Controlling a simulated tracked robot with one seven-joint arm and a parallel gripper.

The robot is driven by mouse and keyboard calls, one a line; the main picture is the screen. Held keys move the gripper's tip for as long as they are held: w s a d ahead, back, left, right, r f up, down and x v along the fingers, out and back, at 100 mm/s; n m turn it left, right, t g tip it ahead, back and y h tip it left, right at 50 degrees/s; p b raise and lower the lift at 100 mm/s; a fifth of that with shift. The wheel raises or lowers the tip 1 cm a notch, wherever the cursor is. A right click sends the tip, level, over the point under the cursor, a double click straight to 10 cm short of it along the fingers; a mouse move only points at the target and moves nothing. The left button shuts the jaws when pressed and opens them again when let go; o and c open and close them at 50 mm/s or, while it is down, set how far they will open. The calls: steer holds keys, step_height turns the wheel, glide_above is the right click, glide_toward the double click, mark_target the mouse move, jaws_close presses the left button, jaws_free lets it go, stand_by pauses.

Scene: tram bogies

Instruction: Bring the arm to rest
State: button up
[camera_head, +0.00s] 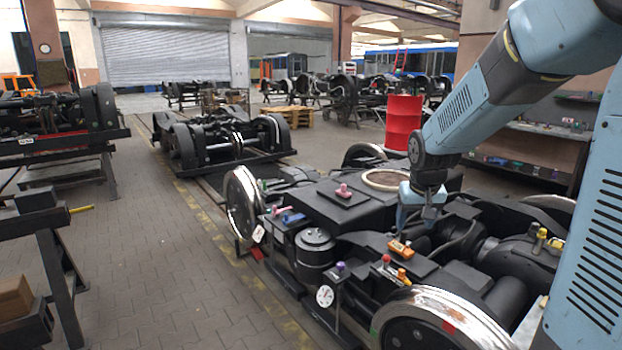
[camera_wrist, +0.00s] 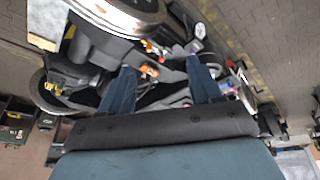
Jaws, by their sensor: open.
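My blue arm reaches in from the right in the head view and bends down over the near tram bogie (camera_head: 345,222). My gripper (camera_head: 418,225) points downward above the bogie's middle, close to an orange block (camera_head: 400,247) on its top. In the wrist view the two blue fingers (camera_wrist: 163,72) stand wide apart with nothing between them. The orange block (camera_wrist: 149,70) shows beyond the fingers, with part of a bright wheel (camera_wrist: 120,12) past it. I cannot tell the exact height of the fingertips above the bogie.
Wheels, a round white gauge (camera_head: 325,296) and small coloured parts crowd the bogie. A red drum (camera_head: 402,122) stands behind it, and a shelf (camera_head: 530,150) is at the right. A dark workbench (camera_head: 35,235) is at the left. The paved aisle (camera_head: 150,260) between is clear.

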steer(key=s+a+r, duration=0.1)
steer(key=s+r, duration=0.3)
steer(key=s, duration=0.8)
steer(key=s+r+t, duration=0.1)
steer(key=s+r, duration=0.4)
steer(key=s, duration=0.7)
steer(key=shift+s+a+r+t+y, duration=0.2)
steer(key=shift+a+r+t+y, duration=0.1)
steer(key=shift+a, duration=0.05)
